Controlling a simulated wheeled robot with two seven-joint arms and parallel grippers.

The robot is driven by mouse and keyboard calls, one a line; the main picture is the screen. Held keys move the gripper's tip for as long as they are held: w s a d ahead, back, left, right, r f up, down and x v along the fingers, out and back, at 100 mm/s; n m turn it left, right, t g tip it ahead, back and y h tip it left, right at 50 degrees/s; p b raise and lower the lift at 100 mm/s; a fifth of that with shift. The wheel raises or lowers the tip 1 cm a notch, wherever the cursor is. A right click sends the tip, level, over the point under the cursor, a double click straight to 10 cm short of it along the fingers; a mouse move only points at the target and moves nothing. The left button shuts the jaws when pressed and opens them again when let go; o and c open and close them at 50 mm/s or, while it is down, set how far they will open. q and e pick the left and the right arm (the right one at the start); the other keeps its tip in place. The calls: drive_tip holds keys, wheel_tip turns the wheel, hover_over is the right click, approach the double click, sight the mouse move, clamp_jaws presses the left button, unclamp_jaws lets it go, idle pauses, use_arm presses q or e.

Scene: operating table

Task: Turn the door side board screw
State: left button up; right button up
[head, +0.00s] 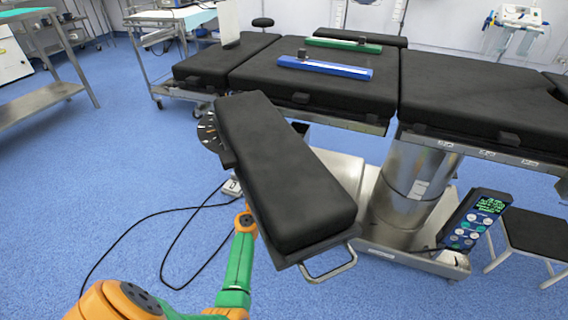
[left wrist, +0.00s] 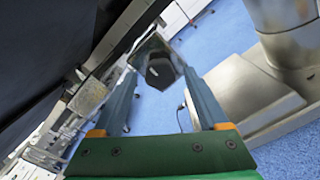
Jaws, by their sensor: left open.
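The angled side board (head: 285,170) of the operating table is a long black pad swung out toward me in the head view. Its dark underside (left wrist: 40,60) fills the upper left of the left wrist view. A shiny square metal part (left wrist: 157,62) shows between and beyond the fingertips. In the head view the board hides the gripper. My right gripper is not in view.
The table's metal column (head: 410,190) and base stand right of the board. A metal handle (head: 330,266) sticks out at its near end. A control pendant (head: 475,220) hangs at the right. Cables lie on the blue floor. The left floor is mostly clear.

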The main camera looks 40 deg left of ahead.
use_arm(q)
drive_tip(key=shift+w+a, duration=0.15)
drive_tip(key=shift+w, duration=0.35)
clamp_jaws()
